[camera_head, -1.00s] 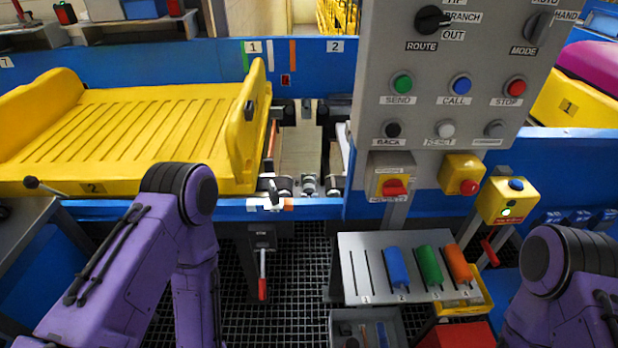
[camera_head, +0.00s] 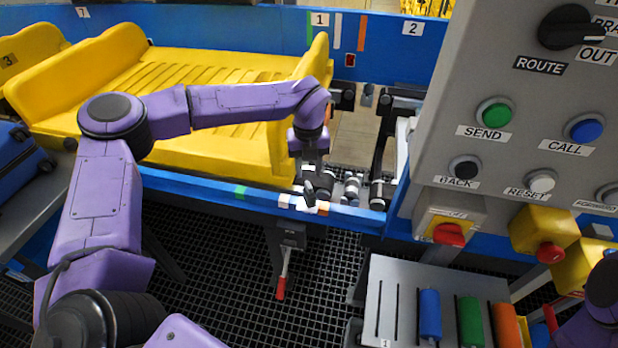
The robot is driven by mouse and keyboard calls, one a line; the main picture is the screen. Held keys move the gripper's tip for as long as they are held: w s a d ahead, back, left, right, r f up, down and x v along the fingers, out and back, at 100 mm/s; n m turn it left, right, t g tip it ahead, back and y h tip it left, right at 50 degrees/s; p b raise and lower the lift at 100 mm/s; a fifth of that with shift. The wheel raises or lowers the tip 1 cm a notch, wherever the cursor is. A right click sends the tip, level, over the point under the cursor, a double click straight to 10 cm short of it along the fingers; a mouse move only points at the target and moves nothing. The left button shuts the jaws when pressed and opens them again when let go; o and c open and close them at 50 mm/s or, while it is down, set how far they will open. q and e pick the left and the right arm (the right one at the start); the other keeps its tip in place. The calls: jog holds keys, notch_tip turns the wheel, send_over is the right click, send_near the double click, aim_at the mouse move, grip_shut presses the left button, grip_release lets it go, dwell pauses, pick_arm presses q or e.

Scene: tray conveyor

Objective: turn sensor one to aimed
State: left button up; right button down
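A small dark fitting, which seems to be sensor one (camera_head: 309,190), sits on the blue front rail (camera_head: 205,188) of the conveyor beside white and orange marks. Its pointing direction is hard to read because my gripper crowds it. My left arm reaches over the yellow tray (camera_head: 215,148), and my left gripper (camera_head: 317,184) points down at the rail, right at the fitting. Its fingers are small and blend with the dark parts there, so I cannot tell whether they are open or touch the fitting. My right gripper is out of view; only part of that arm shows at lower right.
A grey control panel (camera_head: 465,75) with a route knob and several buttons stands at right. A red-tipped lever (camera_head: 281,285) hangs below the rail. A grey plate (camera_head: 395,305) with coloured cylinders is at lower right. Dark grating floor lies open at lower middle.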

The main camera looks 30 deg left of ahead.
aim_at(309, 184)
pick_arm(q)
notch_tip(309, 184, down, 6)
jog(key=shift+r+p, duration=0.15)
jog(key=shift+p, duration=0.25)
grip_shut()
jog(key=shift+m, duration=2)
grip_release()
jog(key=shift+d, duration=0.1)
notch_tip(309, 184, up, 11)
jog(key=b, duration=0.1)
jog(key=shift+f+b, duration=0.2)
jog(key=shift+b, duration=0.15)
